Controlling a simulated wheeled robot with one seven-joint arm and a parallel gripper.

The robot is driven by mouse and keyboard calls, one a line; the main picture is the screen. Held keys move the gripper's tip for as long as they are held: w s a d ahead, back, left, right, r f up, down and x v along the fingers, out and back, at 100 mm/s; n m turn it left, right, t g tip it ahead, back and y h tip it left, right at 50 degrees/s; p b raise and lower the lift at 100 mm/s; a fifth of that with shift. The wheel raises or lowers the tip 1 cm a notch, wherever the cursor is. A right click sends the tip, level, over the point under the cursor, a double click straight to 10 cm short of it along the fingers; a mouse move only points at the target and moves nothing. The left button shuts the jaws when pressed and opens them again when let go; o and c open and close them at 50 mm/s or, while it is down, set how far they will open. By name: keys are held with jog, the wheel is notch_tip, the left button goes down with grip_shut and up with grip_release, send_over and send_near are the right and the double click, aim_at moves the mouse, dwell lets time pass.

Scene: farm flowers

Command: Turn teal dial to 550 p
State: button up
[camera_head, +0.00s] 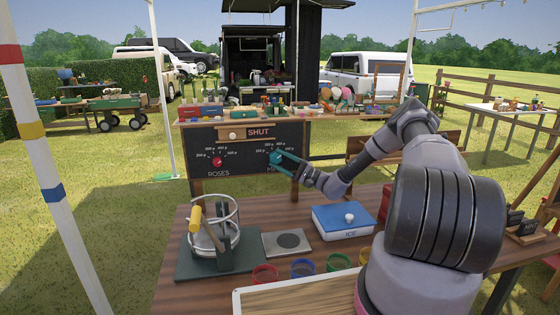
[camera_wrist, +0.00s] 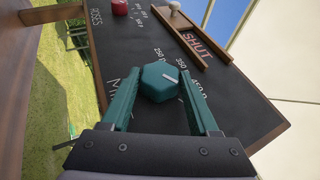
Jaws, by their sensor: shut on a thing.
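The teal dial (camera_wrist: 160,82) is a faceted knob with a white mark on the dark chalkboard (camera_wrist: 120,60). In the wrist view the mark points roughly towards the 450 p label, beside 350 p; I cannot tell its exact setting. In the head view the dial (camera_head: 274,157) is partly hidden by my gripper (camera_head: 285,160). My gripper (camera_wrist: 160,98) has its teal fingers on either side of the dial and is shut on it. The 550 p label is not readable in the wrist view.
The red roses dial (camera_head: 217,162) is on the board's left, below the SHUT sign (camera_head: 258,132).

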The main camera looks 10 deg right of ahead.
aim_at(272, 129)
jog(key=shift+f+m+t+y, duration=0.1)
jog(key=shift+m+t+y, duration=0.2)
jog(key=shift+m+t, duration=0.1)
jog(key=o, duration=1.4)
jog(key=shift+c, duration=0.2)
jog(key=r, duration=0.6)
jog(key=w+r, duration=0.1)
jog(key=r, duration=0.3)
jog(key=shift+d+r, duration=0.1)
jog(key=shift+d, duration=0.05)
jog(key=shift+n+g+h, duration=0.6)
jog(key=shift+g+h, duration=0.1)
jog(key=shift+h, duration=0.2)
jog(key=f, duration=0.2)
jog(key=a+f, duration=0.1)
jog(key=f, duration=0.1)
jog(key=s+f, duration=0.1)
jog(key=f, duration=0.1)
jog(key=shift+a+f, duration=0.15)
jog(key=shift+f, duration=0.1)
jog(key=a+f+v, duration=0.1)
jog(key=f+v, duration=0.1)
jog(key=v, duration=1)
jog(key=shift+s+f, duration=0.35)
jog(key=shift+s, duration=0.1)
